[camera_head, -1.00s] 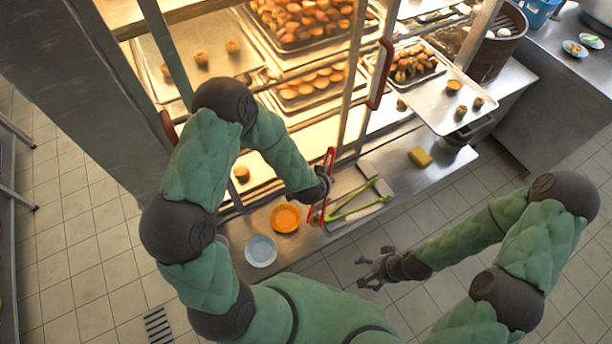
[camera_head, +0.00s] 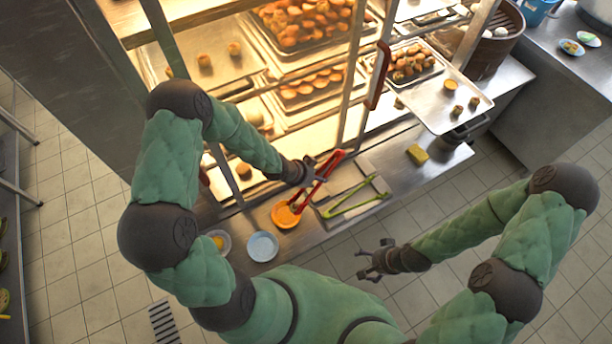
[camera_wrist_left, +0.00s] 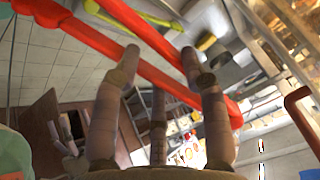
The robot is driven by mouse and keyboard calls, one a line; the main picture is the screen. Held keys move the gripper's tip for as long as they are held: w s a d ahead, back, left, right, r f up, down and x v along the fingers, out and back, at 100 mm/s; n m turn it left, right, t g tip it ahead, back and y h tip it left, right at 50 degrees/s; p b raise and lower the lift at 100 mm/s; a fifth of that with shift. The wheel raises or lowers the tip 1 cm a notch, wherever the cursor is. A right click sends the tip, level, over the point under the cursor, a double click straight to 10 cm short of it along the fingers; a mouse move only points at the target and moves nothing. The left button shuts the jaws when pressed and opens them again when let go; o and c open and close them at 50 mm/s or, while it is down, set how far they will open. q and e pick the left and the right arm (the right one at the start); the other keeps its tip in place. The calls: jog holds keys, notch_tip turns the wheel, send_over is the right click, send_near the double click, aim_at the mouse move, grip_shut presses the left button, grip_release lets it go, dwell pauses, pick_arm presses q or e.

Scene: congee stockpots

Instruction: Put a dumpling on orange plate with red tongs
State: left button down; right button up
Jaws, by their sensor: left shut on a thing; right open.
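My left gripper (camera_head: 304,172) is shut on the red tongs (camera_head: 322,180), above the counter in front of the lit cabinet. The tongs slant down left, their lower ends over or at the orange plate (camera_head: 282,221); I cannot tell if they touch it. The tongs (camera_wrist_left: 165,75) also cross between my left fingers in the wrist view. No dumpling is clearly visible in the tongs or on the plate. Small round dumpling-like pieces (camera_head: 234,49) sit on cabinet trays. My right gripper (camera_head: 364,264) is open and empty, over the floor in front of the counter.
A pale blue plate (camera_head: 263,246) and a bowl with something yellow (camera_head: 219,241) stand left of the orange plate. Green tongs (camera_head: 355,200) lie on a tray to the right. A yellow sponge (camera_head: 416,155) lies farther right. Cabinet posts and a red handle (camera_head: 378,75) stand behind.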

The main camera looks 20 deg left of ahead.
aim_at(295, 208)
pick_arm(q)
jog(key=shift+s+a+r+m+g+h+p, duration=0.1)
jog(key=shift+s+a+m+g+h+p, duration=0.25)
jog(key=shift+a, duration=0.35)
jog(key=shift+s+a+m+g+h+p, duration=0.1)
jog(key=shift+a+m, duration=0.35)
jog(key=shift+a, duration=0.25)
notch_tip(295, 208, down, 9)
jog(key=b, duration=0.9)
jog(key=c, duration=1.1)
grip_release()
jog(key=shift+o, duration=0.2)
